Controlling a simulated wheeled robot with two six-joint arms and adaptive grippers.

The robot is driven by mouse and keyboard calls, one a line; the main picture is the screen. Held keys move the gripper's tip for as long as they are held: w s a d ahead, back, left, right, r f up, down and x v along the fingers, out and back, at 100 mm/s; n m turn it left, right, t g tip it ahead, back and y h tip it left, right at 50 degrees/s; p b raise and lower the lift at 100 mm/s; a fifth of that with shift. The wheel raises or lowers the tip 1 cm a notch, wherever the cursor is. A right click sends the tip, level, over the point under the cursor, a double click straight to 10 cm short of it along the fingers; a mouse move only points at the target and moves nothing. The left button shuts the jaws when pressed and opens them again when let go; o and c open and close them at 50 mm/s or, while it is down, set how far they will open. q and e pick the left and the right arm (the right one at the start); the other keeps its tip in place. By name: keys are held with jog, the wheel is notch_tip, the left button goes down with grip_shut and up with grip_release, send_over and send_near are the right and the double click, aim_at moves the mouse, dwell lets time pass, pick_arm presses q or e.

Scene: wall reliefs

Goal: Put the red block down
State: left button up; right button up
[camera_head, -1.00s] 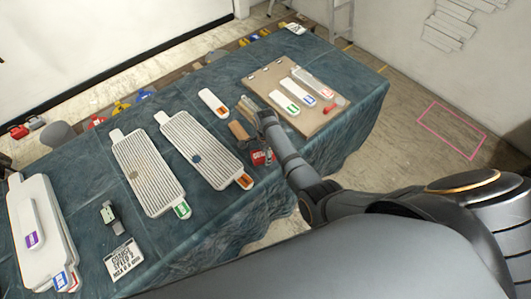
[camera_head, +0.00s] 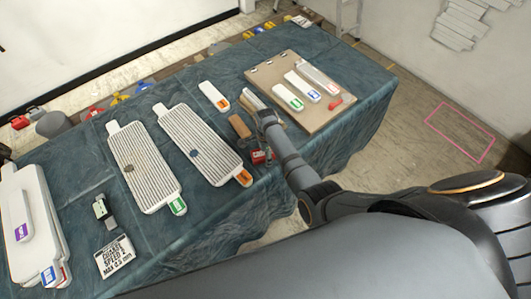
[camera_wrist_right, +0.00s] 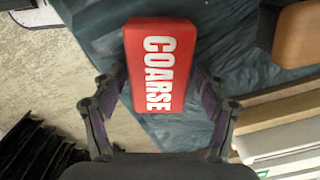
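The red block (camera_head: 258,156), with white lettering reading COARSE (camera_wrist_right: 160,70), is at the near edge of the cloth-covered table (camera_head: 85,165). I cannot tell whether the block's underside touches the cloth. My left gripper is not in view.
A brown block (camera_head: 240,125) and pale bars (camera_head: 254,101) lie close beyond the red block. Ribbed boards (camera_head: 205,145) lie to the left, and a tan board (camera_head: 318,118) with labelled bars to the right. Floor shows beyond the table's near edge.

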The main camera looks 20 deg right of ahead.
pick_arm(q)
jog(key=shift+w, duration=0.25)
pick_arm(e)
jog(key=shift+r, duration=0.45)
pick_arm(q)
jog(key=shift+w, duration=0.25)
pick_arm(e)
notch_tip(320, 180, up, 12)
jog(key=shift+f, duration=0.25)
